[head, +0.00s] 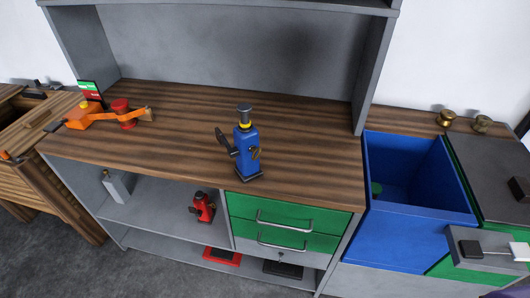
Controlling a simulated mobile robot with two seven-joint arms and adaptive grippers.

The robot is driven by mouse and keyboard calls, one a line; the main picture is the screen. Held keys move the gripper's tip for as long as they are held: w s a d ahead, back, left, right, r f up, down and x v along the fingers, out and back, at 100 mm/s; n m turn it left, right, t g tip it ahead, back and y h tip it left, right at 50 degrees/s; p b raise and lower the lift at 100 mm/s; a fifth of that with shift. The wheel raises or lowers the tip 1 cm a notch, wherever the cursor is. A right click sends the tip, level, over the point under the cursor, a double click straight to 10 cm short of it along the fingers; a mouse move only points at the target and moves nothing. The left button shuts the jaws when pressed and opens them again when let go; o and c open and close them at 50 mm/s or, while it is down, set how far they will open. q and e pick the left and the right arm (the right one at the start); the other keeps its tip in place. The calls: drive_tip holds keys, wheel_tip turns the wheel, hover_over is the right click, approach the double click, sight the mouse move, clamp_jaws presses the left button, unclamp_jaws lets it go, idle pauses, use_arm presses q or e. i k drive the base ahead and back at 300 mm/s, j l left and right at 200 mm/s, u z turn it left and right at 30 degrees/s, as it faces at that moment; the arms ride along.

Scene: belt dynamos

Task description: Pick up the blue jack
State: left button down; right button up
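The blue jack (246,147) stands upright on the wooden top of the workbench (185,130), near its front edge and above the green drawers. It has a dark base, a dark lever part on its left side, a brass-coloured fitting, and a dark ram with a yellowish ring on top. Nothing is seen touching it apart from the bench top.
An orange-and-red tool (126,115) lies at the bench's left. A red jack (203,207) stands on the shelf below. Green drawers (283,221) and an open blue bin (405,235) are right. Brass-coloured pieces (446,118) sit behind the bin. Bench top around the blue jack is clear.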

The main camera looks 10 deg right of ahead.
sight(247, 170)
drive_tip(key=i+j+z, duration=0.1)
drive_tip(key=j+z, duration=0.6)
drive_tip(key=j, duration=0.35)
drive_tip(key=l, duration=0.15)
